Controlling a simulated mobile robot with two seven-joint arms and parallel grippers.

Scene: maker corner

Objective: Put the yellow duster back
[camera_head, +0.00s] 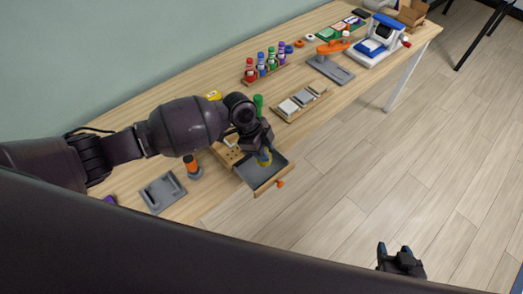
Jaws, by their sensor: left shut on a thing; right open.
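My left gripper (262,154) is shut on a small yellow thing, which looks like the yellow duster (265,161); the fingers hide much of it. The gripper points down over the open grey drawer (276,174), which has a wooden front and an orange knob. I cannot tell whether the duster touches the drawer's bottom. My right gripper (401,260) is open and empty, low at the right, above the floor and away from the table.
On the wooden table (140,110) stand a grey stand (163,192), an orange-topped bottle (192,167), a rack of coloured bottles (265,67), a tray of grey blocks (300,102), an orange-and-grey device (331,62) and a blue-and-white machine (378,42).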

